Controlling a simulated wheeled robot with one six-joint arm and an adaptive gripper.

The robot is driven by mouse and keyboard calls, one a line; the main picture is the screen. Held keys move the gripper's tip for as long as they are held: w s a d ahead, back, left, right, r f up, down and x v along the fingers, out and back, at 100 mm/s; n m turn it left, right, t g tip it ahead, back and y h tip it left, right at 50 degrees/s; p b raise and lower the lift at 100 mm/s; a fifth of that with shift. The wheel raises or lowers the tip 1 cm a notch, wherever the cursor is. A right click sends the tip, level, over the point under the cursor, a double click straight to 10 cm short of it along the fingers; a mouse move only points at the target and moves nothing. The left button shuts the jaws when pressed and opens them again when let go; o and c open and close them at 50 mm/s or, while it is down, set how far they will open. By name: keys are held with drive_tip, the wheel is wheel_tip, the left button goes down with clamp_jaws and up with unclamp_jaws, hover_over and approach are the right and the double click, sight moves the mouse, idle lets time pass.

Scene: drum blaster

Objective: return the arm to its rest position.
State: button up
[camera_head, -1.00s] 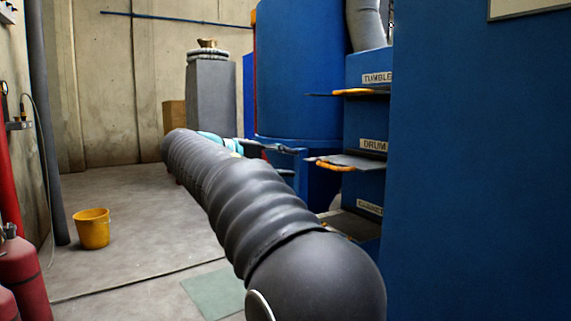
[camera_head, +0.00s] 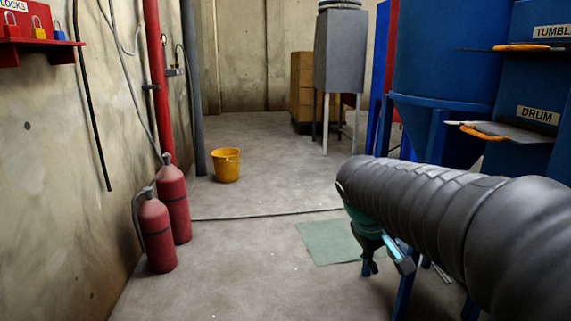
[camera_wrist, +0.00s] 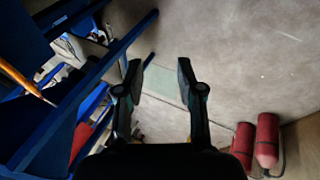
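My arm, in a ribbed dark grey sleeve, reaches in from the right of the head view. My gripper (camera_head: 375,258) hangs below its far end, over the floor beside the blue machine's legs. The part of the machine behind the sleeve is hidden.
The blue machine (camera_head: 445,60) with lever shelves marked TUMBLE and DRUM (camera_head: 538,115) stands at right. Red extinguishers (camera_head: 156,232) stand by the left wall, and a yellow bucket (camera_head: 226,166) sits farther back. A green mat (camera_head: 328,241) lies flat; the middle floor is clear.

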drive_tip(key=s+a+m+t+y+p, duration=0.1)
drive_tip(key=s+y, duration=0.1)
drive_tip(key=s, duration=0.7)
drive_tip(key=s+a+f+m+t+y+p, duration=0.1)
drive_tip(key=s+a+m+y+p, duration=0.1)
drive_tip(key=s, duration=0.7)
drive_tip(key=shift+s+a+f, duration=0.25)
drive_tip(key=shift+s+a, duration=0.05)
